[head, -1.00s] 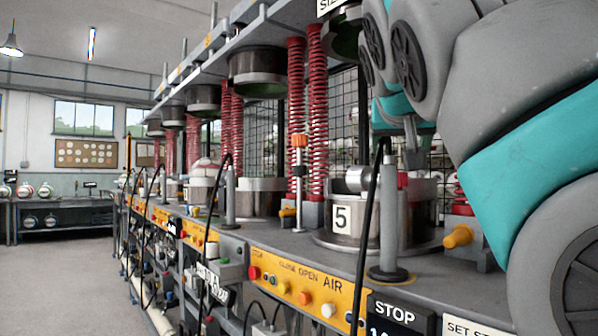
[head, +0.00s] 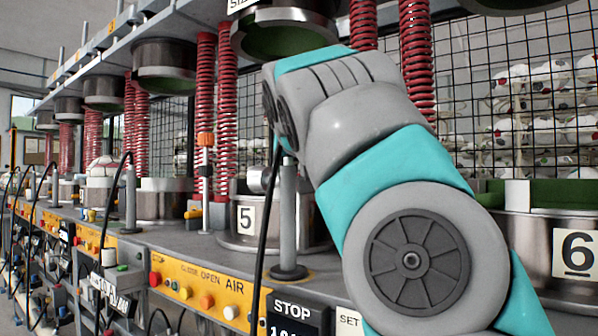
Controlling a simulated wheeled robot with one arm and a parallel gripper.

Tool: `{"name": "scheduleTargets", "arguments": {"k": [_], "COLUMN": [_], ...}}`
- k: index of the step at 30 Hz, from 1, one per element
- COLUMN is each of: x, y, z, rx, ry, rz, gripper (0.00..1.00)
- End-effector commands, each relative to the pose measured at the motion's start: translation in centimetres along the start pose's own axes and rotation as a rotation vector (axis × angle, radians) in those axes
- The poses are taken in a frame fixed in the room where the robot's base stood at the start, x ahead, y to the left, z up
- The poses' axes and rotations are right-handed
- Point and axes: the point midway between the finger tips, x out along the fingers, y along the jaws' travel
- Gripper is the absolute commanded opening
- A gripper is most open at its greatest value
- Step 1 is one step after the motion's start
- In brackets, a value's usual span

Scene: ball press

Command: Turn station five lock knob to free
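Station five is the steel mould with a white "5" plate (head: 245,218) on its front, standing on the grey bench. A round silver part (head: 257,181) shows above the plate, at the left of a grey post (head: 288,215). I cannot tell whether this is the lock knob, or which way the knob is set. My grey and teal arm (head: 375,150) reaches in from the lower right and covers the right side of station five. My gripper is hidden behind my own arm links, so its fingers do not show.
A yellow panel (head: 195,279) with coloured buttons and a STOP display (head: 297,312) run along the bench front. A black cable (head: 266,245) hangs before station five. Red springs (head: 206,115) and an upper mould (head: 290,30) stand above. The station six mould (head: 520,228) is at right.

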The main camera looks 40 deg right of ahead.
Motion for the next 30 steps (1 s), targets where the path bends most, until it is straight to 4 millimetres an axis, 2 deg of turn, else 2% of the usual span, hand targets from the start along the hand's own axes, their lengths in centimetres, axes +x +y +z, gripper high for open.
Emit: {"name": "scheduleTargets", "arguments": {"k": [2, 18, 30], "x": [0.01, 0.01, -0.02], "y": [0.00, -0.01, 0.10], "z": [0.01, 0.02, -0.05], "rx": [0.000, 0.000, -0.014], "ry": [0.000, -0.001, -0.003], "rz": [0.000, 0.000, -0.028], "gripper": [0.59, 0.00, 0.00]}}
